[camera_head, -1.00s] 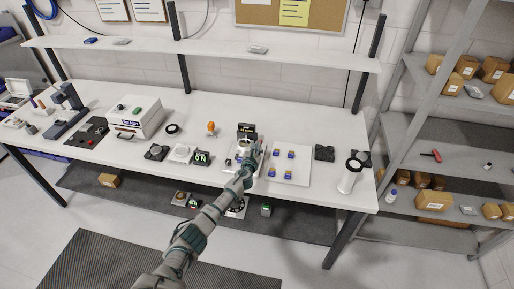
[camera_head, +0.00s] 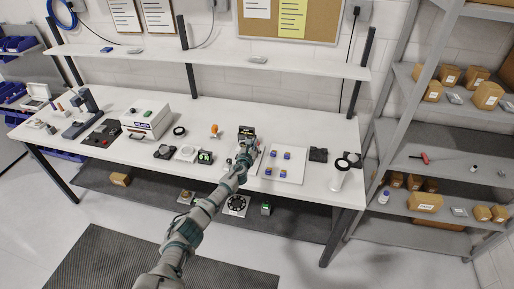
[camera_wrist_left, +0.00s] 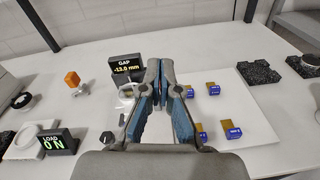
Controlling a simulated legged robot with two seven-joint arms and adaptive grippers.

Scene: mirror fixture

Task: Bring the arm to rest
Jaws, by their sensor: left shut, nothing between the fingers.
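My left arm reaches in from the bottom of the head view. My left gripper (camera_head: 246,153) is over the workbench (camera_head: 105,98), just in front of the small black gap display (camera_head: 246,132). In the left wrist view the two blue-padded fingers of the gripper (camera_wrist_left: 161,75) come together at their tips, with nothing between them. The gap display (camera_wrist_left: 112,68) there reads -13.0 mm, and the fixture at its foot is partly hidden by the fingers. My right gripper is not in view.
A white board (camera_head: 296,176) with several blue-and-gold blocks lies to the right of the gripper. A load display (camera_head: 205,158) reading 0 N and an orange knob (camera_head: 214,129) stand to the left. A white cylinder (camera_head: 337,178) stands near the right end. A shelf (camera_head: 300,67) runs above.

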